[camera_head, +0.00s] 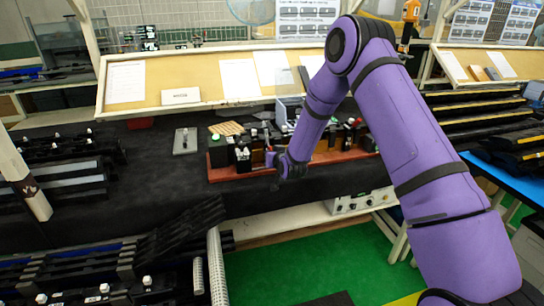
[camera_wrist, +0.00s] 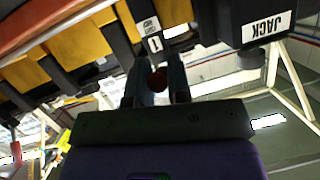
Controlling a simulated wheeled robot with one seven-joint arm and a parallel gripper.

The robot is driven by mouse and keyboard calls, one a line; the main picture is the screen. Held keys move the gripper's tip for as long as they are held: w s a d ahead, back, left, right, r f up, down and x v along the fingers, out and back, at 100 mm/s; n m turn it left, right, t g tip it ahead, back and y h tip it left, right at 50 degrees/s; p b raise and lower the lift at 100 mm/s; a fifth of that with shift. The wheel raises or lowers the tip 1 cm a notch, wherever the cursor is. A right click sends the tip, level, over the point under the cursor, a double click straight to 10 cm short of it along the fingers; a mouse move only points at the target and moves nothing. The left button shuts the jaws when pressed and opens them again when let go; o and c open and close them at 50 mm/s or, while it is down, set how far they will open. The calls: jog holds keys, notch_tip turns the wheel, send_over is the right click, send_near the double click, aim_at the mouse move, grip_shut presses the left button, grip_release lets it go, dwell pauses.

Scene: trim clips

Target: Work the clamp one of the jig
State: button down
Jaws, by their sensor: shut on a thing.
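The jig is a row of dark fixtures on a long red-brown base (camera_head: 232,173), on the black-covered bench. My gripper (camera_head: 276,160) is at the front edge of the jig, low and near its middle. Most of the knob is hidden between the fingers. The clamp's position cannot be told.
A small grey plate (camera_head: 185,141) lies on the bench left of the jig. Racks of dark parts (camera_head: 75,170) stand at the left. Bare bench lies between them.

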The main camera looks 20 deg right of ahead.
jog(key=c, duration=1.1)
grip_release()
jog(key=v, duration=1)
jog(key=shift+s, duration=0.4)
